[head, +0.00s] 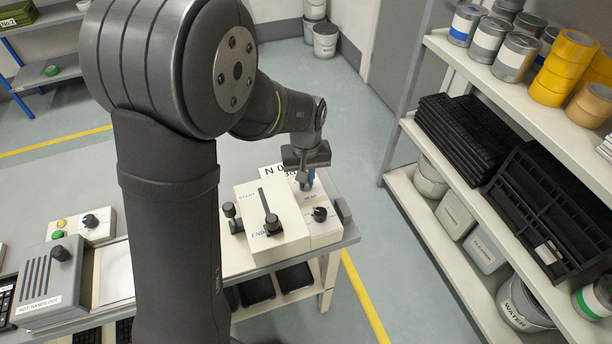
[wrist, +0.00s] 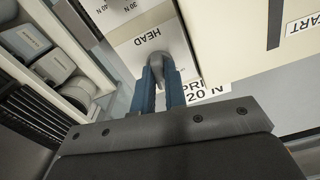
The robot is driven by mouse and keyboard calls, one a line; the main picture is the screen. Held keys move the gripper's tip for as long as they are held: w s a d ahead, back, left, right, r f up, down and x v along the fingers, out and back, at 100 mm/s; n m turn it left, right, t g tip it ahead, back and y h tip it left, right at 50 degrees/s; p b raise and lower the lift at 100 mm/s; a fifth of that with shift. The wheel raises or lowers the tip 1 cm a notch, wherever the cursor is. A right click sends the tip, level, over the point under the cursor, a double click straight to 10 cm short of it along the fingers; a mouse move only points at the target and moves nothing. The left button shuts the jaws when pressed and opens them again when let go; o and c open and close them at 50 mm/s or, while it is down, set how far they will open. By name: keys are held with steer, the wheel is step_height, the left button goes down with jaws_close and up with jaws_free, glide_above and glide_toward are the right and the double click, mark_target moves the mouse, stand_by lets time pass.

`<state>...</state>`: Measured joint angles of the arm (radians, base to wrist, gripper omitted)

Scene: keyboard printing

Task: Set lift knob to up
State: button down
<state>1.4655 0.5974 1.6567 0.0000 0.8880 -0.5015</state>
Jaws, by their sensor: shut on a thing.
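My gripper (head: 308,178) points down over the right part of the cream machine on the table. In the wrist view its two blue fingers (wrist: 159,84) are closed around a small grey knob (wrist: 157,66). The knob sits on a pale panel (wrist: 128,53) beside the word HEAD, which reads upside down there. In the head view the gripper hides this knob. Another dark knob (head: 320,213) stands nearer on the same panel. No label reading lift or up is legible, so the knob's setting cannot be told.
Left of the panel is a raised cream block (head: 250,240) marked START and END, with a dark lever (head: 271,222). A dark side knob (head: 231,211) stands at its left. A shelf unit (head: 440,48) with cans and tape is at the right, across a floor gap.

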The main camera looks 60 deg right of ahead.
steer(key=n, duration=0.5)
steer(key=shift+n, duration=0.3)
steer(key=n, duration=0.5)
steer(key=shift+n, duration=0.3)
steer(key=c, duration=1.5)
jaws_free()
steer(key=shift+o, duration=0.2)
step_height(320, 180, up, 18)
steer(key=shift+f, duration=0.25)
